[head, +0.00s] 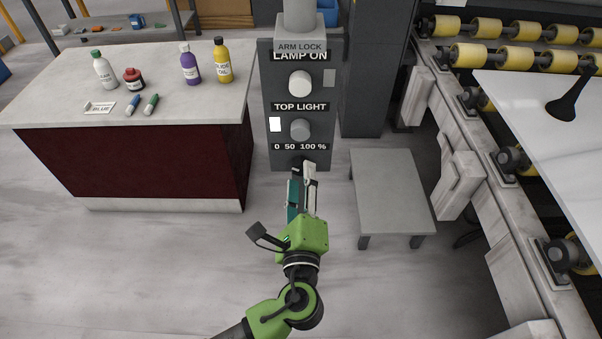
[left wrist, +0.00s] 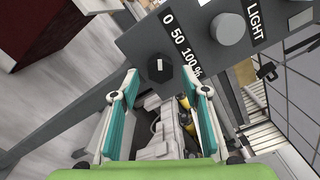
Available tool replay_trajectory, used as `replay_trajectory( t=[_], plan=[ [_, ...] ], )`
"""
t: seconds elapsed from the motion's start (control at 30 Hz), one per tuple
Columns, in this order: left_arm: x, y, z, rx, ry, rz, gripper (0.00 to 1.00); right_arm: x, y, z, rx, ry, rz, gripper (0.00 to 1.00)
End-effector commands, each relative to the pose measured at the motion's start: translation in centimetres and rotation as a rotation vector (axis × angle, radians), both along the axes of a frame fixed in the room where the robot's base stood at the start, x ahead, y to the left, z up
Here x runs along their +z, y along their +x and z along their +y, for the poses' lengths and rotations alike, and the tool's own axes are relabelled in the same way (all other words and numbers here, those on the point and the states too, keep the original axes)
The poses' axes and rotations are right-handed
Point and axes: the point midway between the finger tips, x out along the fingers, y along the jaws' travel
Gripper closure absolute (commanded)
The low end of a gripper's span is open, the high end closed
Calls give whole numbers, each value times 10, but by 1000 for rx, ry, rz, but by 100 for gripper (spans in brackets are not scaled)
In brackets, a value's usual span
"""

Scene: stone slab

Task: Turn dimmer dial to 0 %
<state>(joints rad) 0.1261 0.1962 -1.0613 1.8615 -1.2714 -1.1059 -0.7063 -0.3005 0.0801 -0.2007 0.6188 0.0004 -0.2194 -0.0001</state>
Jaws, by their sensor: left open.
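The dimmer dial (left wrist: 159,67) is a small black knob with a white mark, below the 0 50 100 % scale on the dark panel. I cannot tell for certain which value its mark points to. In the head view my gripper mostly hides the dial. My left gripper (left wrist: 163,88) is open, with teal-padded fingers to either side in the left wrist view. The dial shows just beyond and between the fingertips, and they do not seem to touch it. In the head view the left gripper (head: 303,172) is at the panel's lower end. My right gripper is not in view.
The dark panel (head: 267,90) also carries a grey TOP LIGHT knob (head: 300,130) and a pale LAMP ON knob (head: 299,83) above. A counter (head: 60,75) with bottles stands left, a low grey table (head: 392,190) right, and a roller conveyor (head: 480,150) farther right.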

Motion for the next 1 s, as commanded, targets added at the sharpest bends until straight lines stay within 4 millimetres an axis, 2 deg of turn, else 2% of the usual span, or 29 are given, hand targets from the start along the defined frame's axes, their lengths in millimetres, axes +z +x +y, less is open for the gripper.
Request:
replay_trajectory(
  t=[0.2,0.4,0.6,1.0],
  plan=[
    [-2,-50,0,-1,-2,6,58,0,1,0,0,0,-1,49],
    [-1,-83,0,-1,0,4,58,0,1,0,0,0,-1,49],
    [0,-96,0,0,0,1,58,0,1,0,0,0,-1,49],
    [0,-96,0,-1,0,0,58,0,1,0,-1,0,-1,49]
  ],
)
